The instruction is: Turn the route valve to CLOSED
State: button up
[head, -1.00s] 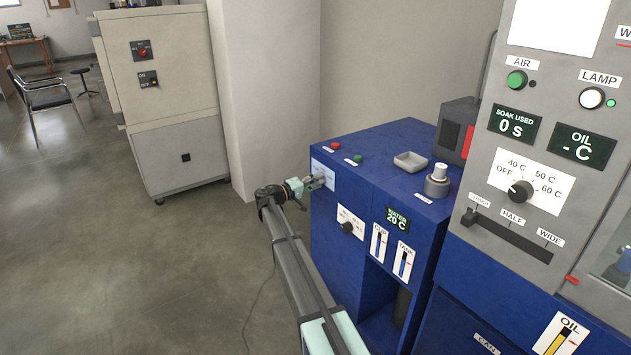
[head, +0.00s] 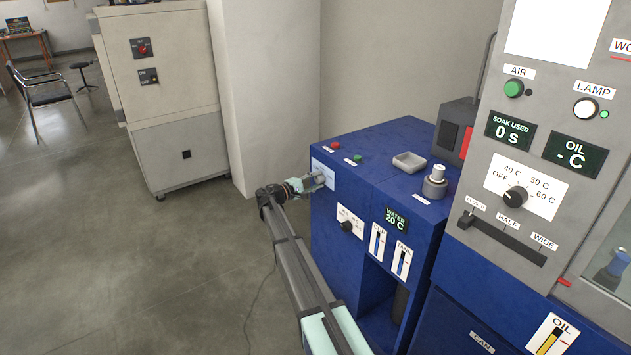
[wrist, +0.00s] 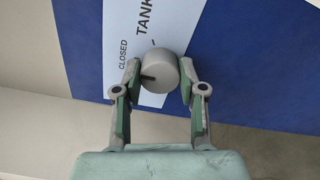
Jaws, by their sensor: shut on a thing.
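The route valve is a round grey knob (wrist: 160,72) with a dark pointer mark, on a white label plate (wrist: 128,30) of the blue cabinet. In the wrist view the words CLOSED and TANK show on the plate, and the dark mark is on the knob's left side. My gripper (wrist: 158,76) is shut on the knob, one finger on each side. In the head view my gripper (head: 312,182) is at the cabinet's upper left front, and the knob is small and mostly hidden there.
The blue cabinet (head: 335,260) also carries a temperature knob (head: 346,226), a WATER display (head: 396,219) and gauges. Open floor (head: 150,270) lies to the left.

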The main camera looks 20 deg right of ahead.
jog(key=o, duration=1.1)
jog(key=shift+d, duration=0.1)
jog(key=shift+o, duration=0.2)
jog(key=s+a, duration=0.2)
jog(key=a, duration=0.9)
jog(key=shift+s+a, duration=0.15)
jog(key=shift+a, duration=0.25)
